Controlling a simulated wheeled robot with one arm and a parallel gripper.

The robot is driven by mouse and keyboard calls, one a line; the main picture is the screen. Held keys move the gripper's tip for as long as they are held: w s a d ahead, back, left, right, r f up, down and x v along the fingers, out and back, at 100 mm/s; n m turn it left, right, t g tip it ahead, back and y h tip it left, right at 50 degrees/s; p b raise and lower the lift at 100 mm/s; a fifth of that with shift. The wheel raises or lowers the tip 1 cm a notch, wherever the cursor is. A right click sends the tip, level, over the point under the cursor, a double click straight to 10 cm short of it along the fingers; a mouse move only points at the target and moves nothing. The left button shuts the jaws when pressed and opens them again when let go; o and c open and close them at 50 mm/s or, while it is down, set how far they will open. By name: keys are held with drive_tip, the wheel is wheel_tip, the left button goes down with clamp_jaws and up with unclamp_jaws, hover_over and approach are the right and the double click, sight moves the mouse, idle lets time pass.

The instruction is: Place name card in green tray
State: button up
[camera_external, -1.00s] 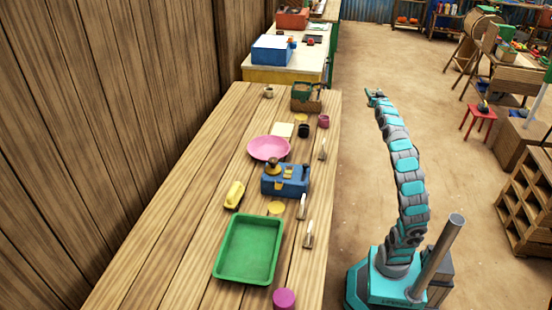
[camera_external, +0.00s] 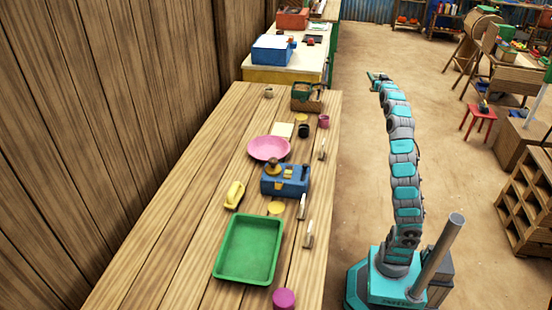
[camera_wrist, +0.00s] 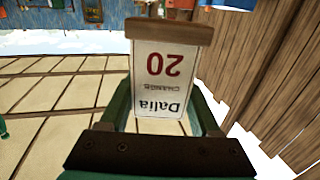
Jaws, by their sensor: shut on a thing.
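The name card (camera_wrist: 158,75) is white with a brown wooden strip; it reads "Dalia" and a red "20", upside down in the wrist view. My gripper (camera_wrist: 163,112) is shut on it, with green fingers at both sides. In the external view my gripper (camera_external: 374,76) is up in the air to the right of the table, and the card is too small to make out there. The green tray (camera_external: 222,262) lies on the near part of the table, empty, well away from my gripper.
On the wooden table (camera_external: 170,240) stand a blue box (camera_external: 288,181), a pink plate (camera_external: 268,148), a yellow object (camera_external: 234,194), a magenta round thing (camera_external: 284,299) and several small white cards along the right edge.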

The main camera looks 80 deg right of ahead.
drive_tip(key=w+a+f+n+t+y, duration=0.15)
drive_tip(key=w+a+n+t, duration=0.35)
drive_tip(key=w, duration=0.9)
drive_tip(key=w+a+n+t+y, duration=0.1)
drive_tip(key=w+a+t+y, duration=0.35)
drive_tip(key=w, duration=0.95)
drive_tip(key=w+a+f+n+t+y, duration=0.1)
drive_tip(key=w+a+f, duration=0.1)
drive_tip(key=w+a, duration=0.65)
drive_tip(key=w+a+f+n+y, duration=0.1)
drive_tip(key=w+a+f+n, duration=0.15)
drive_tip(key=w+a, duration=0.65)
drive_tip(key=a+f+t+y, duration=0.1)
drive_tip(key=a+f, duration=0.2)
drive_tip(key=a, duration=2.3)
drive_tip(key=s+a+f+n+y, duration=0.1)
drive_tip(key=s+a, duration=0.4)
drive_tip(key=a, duration=0.7)
drive_tip(key=s+a+y, duration=0.1)
drive_tip(key=s+a, duration=0.4)
drive_tip(key=a, duration=0.6)
wheel_tip(320, 180, down, 10)
drive_tip(key=b, duration=0.2)
drive_tip(key=shift+s+a+f+t+b, duration=0.15)
drive_tip(key=shift+s+a+t+b, duration=0.15)
drive_tip(key=shift+t, duration=0.05)
